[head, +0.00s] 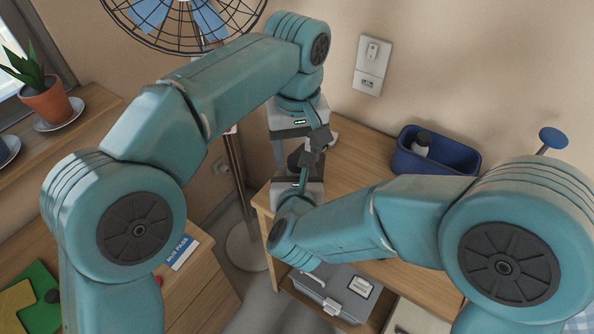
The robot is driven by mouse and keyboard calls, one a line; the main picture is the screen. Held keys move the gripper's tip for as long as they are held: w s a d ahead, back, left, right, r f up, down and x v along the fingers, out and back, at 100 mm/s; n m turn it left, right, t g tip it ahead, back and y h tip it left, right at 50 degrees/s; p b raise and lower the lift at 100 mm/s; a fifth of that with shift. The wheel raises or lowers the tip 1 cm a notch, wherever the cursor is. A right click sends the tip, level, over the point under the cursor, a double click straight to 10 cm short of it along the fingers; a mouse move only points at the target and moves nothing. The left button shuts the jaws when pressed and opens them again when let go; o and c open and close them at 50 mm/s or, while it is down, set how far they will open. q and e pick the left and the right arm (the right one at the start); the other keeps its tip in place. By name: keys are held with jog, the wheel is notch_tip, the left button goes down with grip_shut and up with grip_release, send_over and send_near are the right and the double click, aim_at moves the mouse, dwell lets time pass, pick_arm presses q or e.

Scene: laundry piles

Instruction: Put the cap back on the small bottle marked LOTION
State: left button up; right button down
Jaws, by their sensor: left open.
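My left gripper (316,141) points down over the wooden table; it is open, and its dark fingers overlap those of the other gripper in this view. My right gripper (304,166) is just below it, close to it in the picture; I cannot tell whether it is open or shut. The fingers and arms hide what lies between them. I cannot make out a bottle marked LOTION or a loose cap there. A small pale item with a dark top (423,139) stands in the blue bin; no label on it is readable.
The blue bin (448,158) stands on the wooden table (359,159) against the wall. A grey case (332,293) sits below the table's front. A fan (183,22) on a stand is behind my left arm. A potted plant (46,100) is at the left.

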pick_arm(q)
jog(key=shift+f, duration=0.7)
grip_shut()
jog(key=m, duration=0.6)
jog(key=shift+m, duration=0.3)
jog(key=shift+o, duration=0.3)
grip_release()
